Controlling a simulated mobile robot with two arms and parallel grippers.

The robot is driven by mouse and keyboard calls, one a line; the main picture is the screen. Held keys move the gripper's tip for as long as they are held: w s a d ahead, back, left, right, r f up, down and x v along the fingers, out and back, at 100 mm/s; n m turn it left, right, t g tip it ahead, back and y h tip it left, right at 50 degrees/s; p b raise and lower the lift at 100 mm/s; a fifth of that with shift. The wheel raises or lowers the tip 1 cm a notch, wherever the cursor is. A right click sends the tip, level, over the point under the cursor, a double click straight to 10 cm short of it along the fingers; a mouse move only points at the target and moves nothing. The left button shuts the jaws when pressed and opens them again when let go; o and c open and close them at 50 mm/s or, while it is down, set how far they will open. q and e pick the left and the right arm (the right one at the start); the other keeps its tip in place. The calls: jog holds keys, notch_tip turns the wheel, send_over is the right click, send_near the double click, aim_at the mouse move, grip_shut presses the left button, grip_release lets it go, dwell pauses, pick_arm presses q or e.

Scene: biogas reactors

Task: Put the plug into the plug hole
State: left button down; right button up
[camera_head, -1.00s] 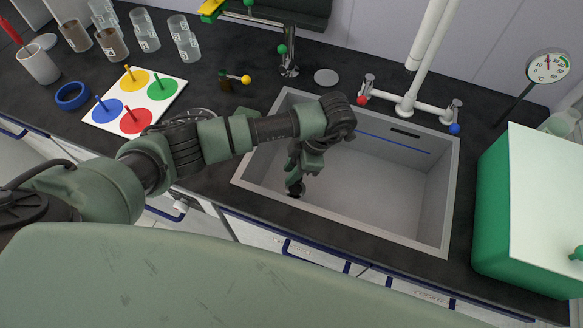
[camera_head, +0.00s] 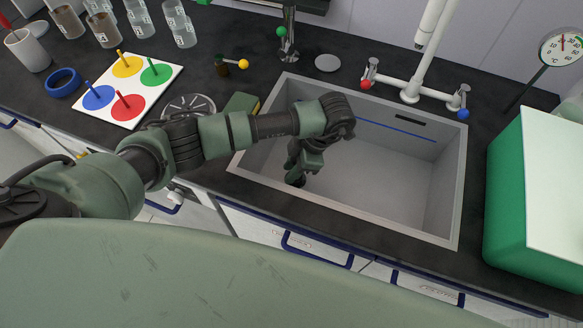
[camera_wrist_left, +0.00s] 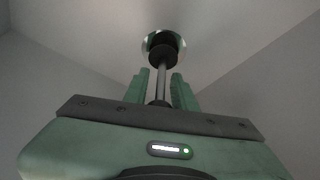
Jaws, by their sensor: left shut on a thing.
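My left gripper (camera_head: 303,164) reaches down inside the grey sink (camera_head: 405,181), near its left end. In the left wrist view the gripper (camera_wrist_left: 160,80) is shut on the metal stem of the black plug (camera_wrist_left: 162,48). In the head view the dark plug (camera_head: 295,180) shows only small below the gripper, close to the sink floor. The shiny plug hole (camera_wrist_left: 147,43) shows as a ring around and behind the plug in the wrist view. I cannot tell whether the plug touches it. In the head view my arm and gripper hide the hole. My right gripper is not in view.
The sink walls stand close around my left gripper. A white faucet (camera_head: 411,92) stands behind the sink. A green box (camera_head: 507,214) is at the right. A green sponge (camera_head: 240,104) and a coloured peg board (camera_head: 137,76) are at the left.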

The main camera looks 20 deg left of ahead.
pick_arm(q)
jog(key=shift+f+b, duration=0.65)
jog(key=shift+b, duration=0.05)
dwell(0.9)
jog(key=c, duration=1.1)
grip_release()
jog(key=shift+o, duration=0.2)
jog(key=shift+b+v, duration=0.45)
jog(key=shift+v, duration=3.5)
